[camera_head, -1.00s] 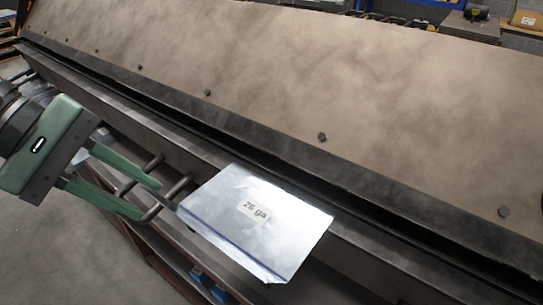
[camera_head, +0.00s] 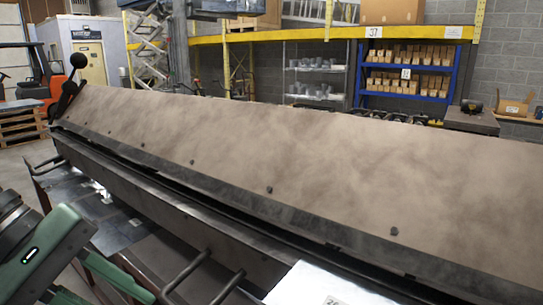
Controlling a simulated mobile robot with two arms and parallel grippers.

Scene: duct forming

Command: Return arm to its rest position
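My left gripper (camera_head: 98,288) is at the lower left, with a dark and green body and green fingers. The fingers are spread apart with nothing between them. Their ends are partly cut off by the bottom edge. A shiny sheet-metal piece (camera_head: 325,287) with a label sits at the bottom centre, at the front edge of the long bending brake (camera_head: 300,180). Only its upper part shows. The gripper is to the left of the sheet and apart from it. My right gripper is not in view.
Bar handles (camera_head: 222,283) stick out from the brake's front between gripper and sheet. More flat sheets (camera_head: 105,215) lie below the brake at left. Behind stand a blue shelf (camera_head: 408,82) of small boxes, yellow racking and an orange forklift (camera_head: 45,85).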

